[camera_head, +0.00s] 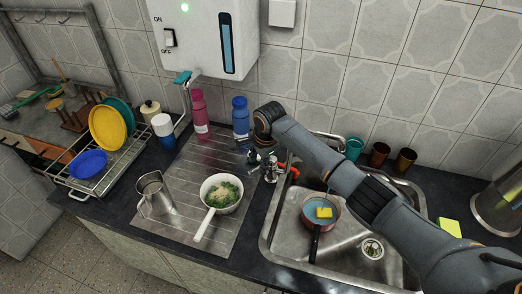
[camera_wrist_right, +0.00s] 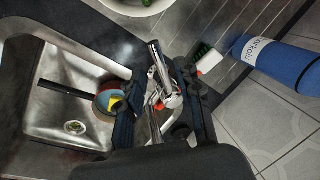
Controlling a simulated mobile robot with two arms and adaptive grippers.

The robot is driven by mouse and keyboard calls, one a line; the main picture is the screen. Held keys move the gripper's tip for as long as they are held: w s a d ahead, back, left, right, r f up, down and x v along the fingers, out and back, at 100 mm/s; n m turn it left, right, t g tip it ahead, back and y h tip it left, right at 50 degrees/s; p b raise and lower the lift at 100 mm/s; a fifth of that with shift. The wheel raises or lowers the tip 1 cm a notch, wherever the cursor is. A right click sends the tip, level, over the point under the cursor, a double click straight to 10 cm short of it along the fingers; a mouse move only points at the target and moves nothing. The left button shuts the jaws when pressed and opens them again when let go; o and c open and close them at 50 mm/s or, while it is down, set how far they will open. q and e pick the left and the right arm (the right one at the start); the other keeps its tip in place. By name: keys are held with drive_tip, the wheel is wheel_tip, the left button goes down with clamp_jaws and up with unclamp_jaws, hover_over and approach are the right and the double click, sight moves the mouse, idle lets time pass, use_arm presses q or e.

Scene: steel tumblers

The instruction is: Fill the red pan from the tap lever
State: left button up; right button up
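The red pan (camera_head: 335,227) sits in the sink basin with a yellow sponge (camera_head: 323,213) in it. Its inside looks bluish; I cannot tell whether that is water. Its dark handle points to the front. In the right wrist view the pan (camera_wrist_right: 103,97) is partly hidden behind a finger. A chrome tap (camera_head: 271,167) with a red lever part (camera_head: 291,171) stands at the sink's left edge. My right gripper (camera_head: 262,158) is at this tap. In the right wrist view its fingers (camera_wrist_right: 162,100) are apart, with the chrome tap (camera_wrist_right: 157,65) showing between them; contact is unclear. My left gripper is out of view.
A white pan with food (camera_head: 220,190) and a steel jug (camera_head: 155,192) stand left of the sink. Pink (camera_head: 200,112) and blue (camera_head: 240,118) bottles stand behind. A wall water unit (camera_head: 205,35) has a teal-levered tap (camera_head: 183,77). Cups (camera_head: 379,153) line the sink's back.

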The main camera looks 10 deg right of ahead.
drive_tip(key=v, duration=0.9)
drive_tip(key=shift+r, duration=0.25)
drive_tip(key=shift+f, duration=0.1)
idle(5.4)
